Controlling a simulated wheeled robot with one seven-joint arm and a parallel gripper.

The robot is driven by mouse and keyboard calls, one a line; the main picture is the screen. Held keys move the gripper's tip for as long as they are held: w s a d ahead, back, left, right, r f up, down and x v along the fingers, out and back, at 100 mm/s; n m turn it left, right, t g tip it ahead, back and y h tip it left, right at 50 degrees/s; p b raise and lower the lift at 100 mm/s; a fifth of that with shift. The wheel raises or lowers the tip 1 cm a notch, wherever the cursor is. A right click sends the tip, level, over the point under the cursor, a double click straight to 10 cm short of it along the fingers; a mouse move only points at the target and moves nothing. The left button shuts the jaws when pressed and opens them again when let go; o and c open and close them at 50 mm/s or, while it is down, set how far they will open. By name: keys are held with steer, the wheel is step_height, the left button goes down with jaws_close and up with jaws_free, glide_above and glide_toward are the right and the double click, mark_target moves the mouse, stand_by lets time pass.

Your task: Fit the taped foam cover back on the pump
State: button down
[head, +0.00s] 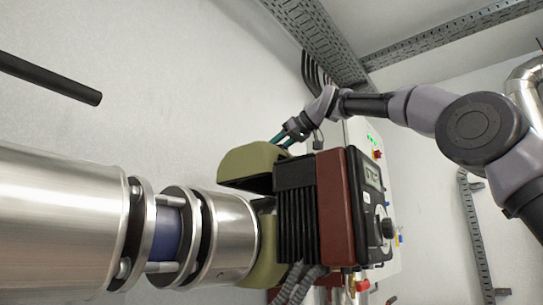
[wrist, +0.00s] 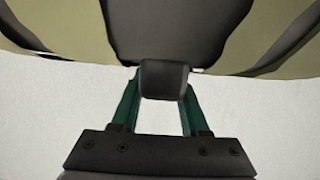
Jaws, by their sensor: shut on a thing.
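The foam cover is an olive-green curved shell (head: 250,163), seen in the head view above and left of the pump. My gripper (head: 287,138) reaches over from the upper right and is shut on the cover. In the wrist view, the green fingers (wrist: 160,95) close on a dark tab of the cover, whose olive and dark underside (wrist: 255,40) fills the top. The pump has a black finned body (head: 296,195), a dark red housing (head: 338,205) and a black control face with a display. Another olive piece (head: 266,245) sits low against the pump.
A steel-clad pipe (head: 60,220) with flanges and a blue section (head: 168,232) runs in from the left. A control box (head: 375,150) stands behind the pump. Cable tray (head: 310,30) runs overhead. The wall at upper left is clear except for a black bar (head: 50,80).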

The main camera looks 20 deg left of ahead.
steer(key=shift+r, duration=1.4)
